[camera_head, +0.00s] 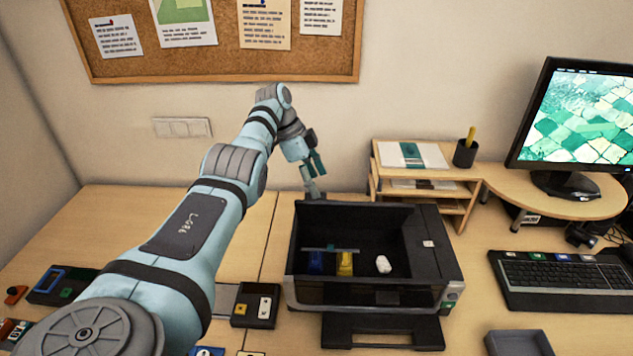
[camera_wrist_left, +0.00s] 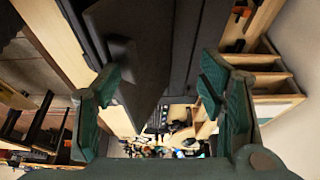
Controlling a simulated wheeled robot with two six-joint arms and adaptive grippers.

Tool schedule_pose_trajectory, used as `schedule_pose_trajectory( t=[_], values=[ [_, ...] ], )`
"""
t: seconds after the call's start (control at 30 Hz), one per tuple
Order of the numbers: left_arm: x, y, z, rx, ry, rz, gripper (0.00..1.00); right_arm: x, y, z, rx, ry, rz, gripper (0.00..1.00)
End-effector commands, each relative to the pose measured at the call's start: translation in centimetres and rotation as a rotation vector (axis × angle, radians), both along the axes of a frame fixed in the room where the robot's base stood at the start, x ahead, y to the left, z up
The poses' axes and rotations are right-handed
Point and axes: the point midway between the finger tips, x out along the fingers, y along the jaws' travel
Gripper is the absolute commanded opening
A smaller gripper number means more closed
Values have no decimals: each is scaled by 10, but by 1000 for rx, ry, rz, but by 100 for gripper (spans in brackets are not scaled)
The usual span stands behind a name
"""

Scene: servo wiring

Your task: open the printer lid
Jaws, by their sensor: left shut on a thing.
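The printer (camera_head: 442,262) is a dark grey box with its top open. A blue and a yellow cartridge (camera_head: 345,264) and a white piece (camera_head: 383,264) show inside. A dark panel, which looks like the lid (camera_head: 355,222), stands raised along the printer's back. My left gripper (camera_head: 314,177) is behind the printer's back left edge, at that panel. In the left wrist view the dark lid (camera_wrist_left: 140,85) lies between the two green fingers, and the gripper is shut on it. The exact contact is hard to see. My right gripper is not in view.
A wooden paper rack (camera_head: 378,165) stands behind and right of the printer, with a pen cup (camera_head: 465,153) on it. A monitor (camera_head: 580,120) and keyboard (camera_head: 555,274) are at the right. Small boxes (camera_head: 255,304) lie left of the printer. A wall is behind.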

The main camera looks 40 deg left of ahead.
Motion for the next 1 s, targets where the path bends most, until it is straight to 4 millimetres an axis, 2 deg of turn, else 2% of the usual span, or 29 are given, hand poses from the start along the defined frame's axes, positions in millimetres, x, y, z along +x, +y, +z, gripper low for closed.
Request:
schedule_pose_trajectory(
  t=[0.07, 0.3, 0.43, 0.57, 1.0],
  values=[
    [-6, 7, 11, 13, 2, 4, 31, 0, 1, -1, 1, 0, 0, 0],
    [-24, 19, 79, 9, -6, 2, 31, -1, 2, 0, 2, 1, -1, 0],
    [-30, 23, 102, 8, -6, 0, 31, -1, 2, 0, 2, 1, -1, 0],
    [-33, 25, 110, 7, -3, 0, 31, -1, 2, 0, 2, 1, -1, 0],
    [-34, 25, 110, 7, -4, 0, 31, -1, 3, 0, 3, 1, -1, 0]
  ],
)
